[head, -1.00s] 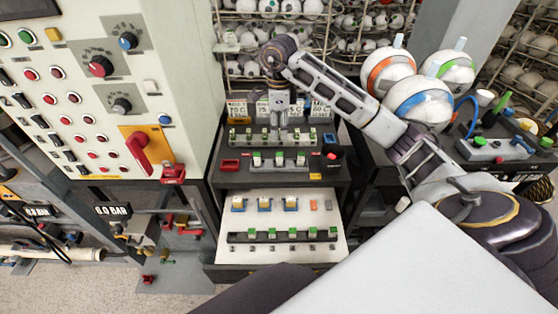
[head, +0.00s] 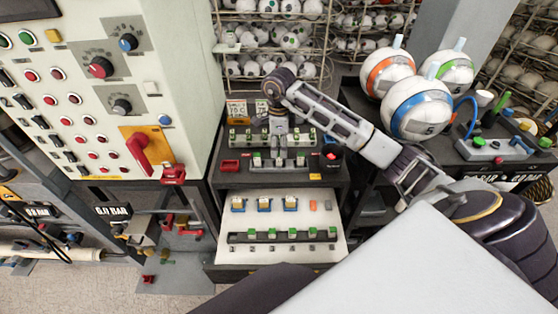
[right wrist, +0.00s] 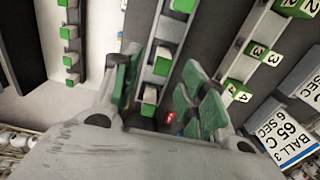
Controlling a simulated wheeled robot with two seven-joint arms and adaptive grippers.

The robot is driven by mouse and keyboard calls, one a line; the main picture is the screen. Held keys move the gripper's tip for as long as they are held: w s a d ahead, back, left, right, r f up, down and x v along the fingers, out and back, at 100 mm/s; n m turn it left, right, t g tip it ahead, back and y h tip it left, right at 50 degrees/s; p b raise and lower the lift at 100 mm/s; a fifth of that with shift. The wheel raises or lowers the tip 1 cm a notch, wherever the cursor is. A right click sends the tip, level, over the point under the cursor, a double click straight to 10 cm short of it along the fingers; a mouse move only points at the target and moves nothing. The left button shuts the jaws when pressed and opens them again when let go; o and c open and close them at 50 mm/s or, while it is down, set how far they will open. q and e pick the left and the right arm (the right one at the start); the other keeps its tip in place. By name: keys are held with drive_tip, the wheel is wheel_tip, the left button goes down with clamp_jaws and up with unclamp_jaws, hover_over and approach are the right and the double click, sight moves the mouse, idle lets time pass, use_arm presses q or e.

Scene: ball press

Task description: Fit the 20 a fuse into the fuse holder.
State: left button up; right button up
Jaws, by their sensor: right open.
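My right gripper (head: 279,146) is open and empty, pointing down over the dark control panel. In the right wrist view its green-padded fingers (right wrist: 160,98) stand apart on either side of the middle rail (right wrist: 173,28) with green-and-white blocks. I cannot read a 20 A mark on any part. An orange block (head: 313,205) and a grey block (head: 328,204) lie on the white drawer. Which part is the 20 A fuse, and which is the fuse holder, I cannot tell. My left gripper is out of view.
A numbered rail (right wrist: 248,50) and label cards (right wrist: 297,105) are beside the gripper. A tall control cabinet (head: 75,110) stands left; large balls (head: 415,107) stand right.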

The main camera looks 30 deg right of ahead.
sight(279, 154)
drive_tip(key=shift+f, duration=0.1)
idle(0.3)
drive_tip(key=shift+w+d+f+p, duration=0.15)
drive_tip(key=shift+f+p, duration=0.5)
drive_tip(key=shift+f, duration=1.85)
clamp_jaws()
drive_tip(key=shift+r, duration=0.15)
drive_tip(key=shift+r+b, duration=0.7)
drive_tip(key=shift+r, duration=4.15)
